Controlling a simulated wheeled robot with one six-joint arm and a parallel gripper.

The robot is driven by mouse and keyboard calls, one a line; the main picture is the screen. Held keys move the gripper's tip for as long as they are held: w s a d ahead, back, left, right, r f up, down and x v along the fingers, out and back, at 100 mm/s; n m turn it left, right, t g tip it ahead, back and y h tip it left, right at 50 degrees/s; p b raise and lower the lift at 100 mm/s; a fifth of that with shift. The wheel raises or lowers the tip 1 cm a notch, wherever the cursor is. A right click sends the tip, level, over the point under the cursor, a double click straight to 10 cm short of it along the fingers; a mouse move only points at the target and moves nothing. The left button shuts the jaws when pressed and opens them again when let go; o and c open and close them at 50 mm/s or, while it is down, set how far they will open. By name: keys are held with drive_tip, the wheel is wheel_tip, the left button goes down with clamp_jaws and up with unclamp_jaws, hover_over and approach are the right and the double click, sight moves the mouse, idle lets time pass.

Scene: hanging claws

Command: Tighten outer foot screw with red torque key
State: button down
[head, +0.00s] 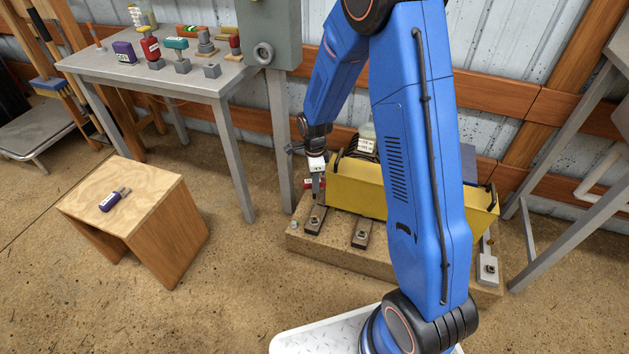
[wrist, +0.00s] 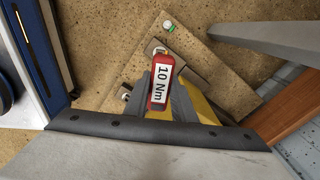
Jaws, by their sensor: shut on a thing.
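The red torque key (wrist: 160,88), labelled "10 Nm", is in my gripper in the wrist view. In the head view my gripper (head: 316,160) is low beside the yellow machine (head: 358,187), with a grey shaft pointing down below it. The shaft tip is at or just above the leftmost foot (head: 314,221); I cannot tell whether it touches the screw. A foot screw (wrist: 157,48) shows just beyond the key in the wrist view, and another (wrist: 125,92) lies left of it. Two other feet, a middle one (head: 361,236) and a right one (head: 488,270), show in the head view.
A wooden stool (head: 158,217) at left bears a purple key (head: 114,199). A grey table (head: 150,72) behind holds several coloured tools, including another red one (head: 150,47). A grey post stands close left of my gripper. A grey frame (head: 555,220) is at right.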

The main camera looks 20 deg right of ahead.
drive_tip(key=shift+f, duration=5.3)
drive_tip(key=shift+f, duration=1.15)
drive_tip(key=shift+m, duration=1.2)
drive_tip(key=shift+m, duration=1.2)
drive_tip(key=shift+m, duration=1.2)
